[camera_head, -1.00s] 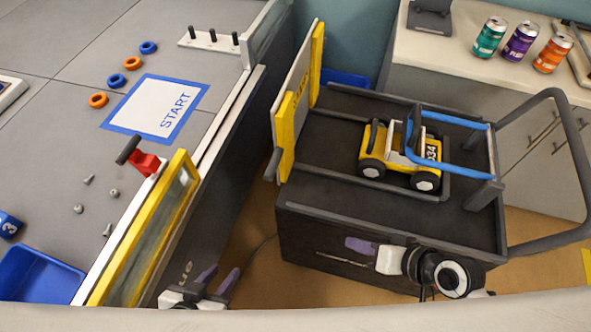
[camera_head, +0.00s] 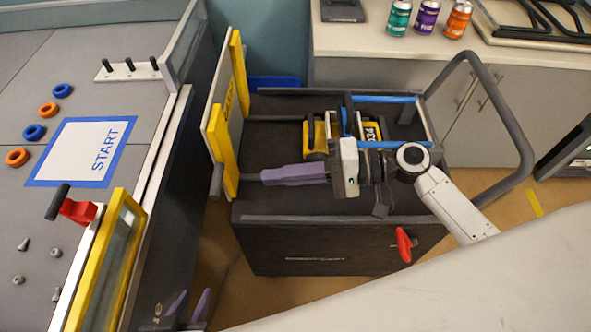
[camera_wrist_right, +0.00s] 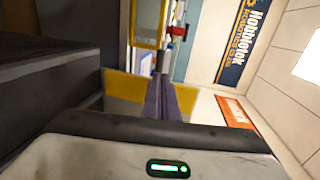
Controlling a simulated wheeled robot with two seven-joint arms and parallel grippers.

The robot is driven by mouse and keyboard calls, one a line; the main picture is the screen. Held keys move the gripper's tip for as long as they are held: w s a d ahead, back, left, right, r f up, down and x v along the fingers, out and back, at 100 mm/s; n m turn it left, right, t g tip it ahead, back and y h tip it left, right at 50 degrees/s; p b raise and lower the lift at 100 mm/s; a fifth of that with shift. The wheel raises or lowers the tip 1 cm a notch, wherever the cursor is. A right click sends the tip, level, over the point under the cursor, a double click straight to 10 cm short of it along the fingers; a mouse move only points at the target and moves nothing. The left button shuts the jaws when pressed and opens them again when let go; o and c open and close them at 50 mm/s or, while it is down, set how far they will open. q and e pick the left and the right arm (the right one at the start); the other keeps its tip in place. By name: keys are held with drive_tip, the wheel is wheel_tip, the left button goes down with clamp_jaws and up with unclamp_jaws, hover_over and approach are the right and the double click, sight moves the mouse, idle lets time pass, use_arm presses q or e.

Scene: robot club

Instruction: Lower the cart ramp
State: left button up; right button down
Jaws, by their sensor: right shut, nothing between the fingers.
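The cart (camera_head: 320,245) is dark, with a low-walled deck. Its ramp (camera_head: 221,110), a white panel with yellow edge strips, stands upright at the cart's left end. My right gripper (camera_head: 264,177) is over the deck, its purple fingers shut and empty, pointing left at the ramp with a small gap in the head view. In the right wrist view the shut fingers (camera_wrist_right: 162,98) point at the yellow-edged panel (camera_wrist_right: 124,86); contact cannot be told. A red handle (camera_head: 404,245) sits on the cart's near side. My left gripper (camera_head: 188,303) is open and empty, low between field and cart.
A yellow-and-white toy vehicle (camera_head: 316,132) stands on the deck under a blue bar (camera_head: 390,144), partly hidden by my right gripper. The field table (camera_head: 60,215) is at left, with a yellow-framed panel (camera_head: 108,265) and red handle (camera_head: 76,208). Cans stand on the back counter (camera_head: 360,40).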

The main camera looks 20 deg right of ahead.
sight(221, 182)
drive_tip(key=x, duration=0.6)
drive_tip(key=shift+w+a+p, duration=0.1)
drive_tip(key=shift+a+p, duration=0.15)
drive_tip(key=shift+p, duration=0.1)
drive_tip(key=shift+x, duration=0.8)
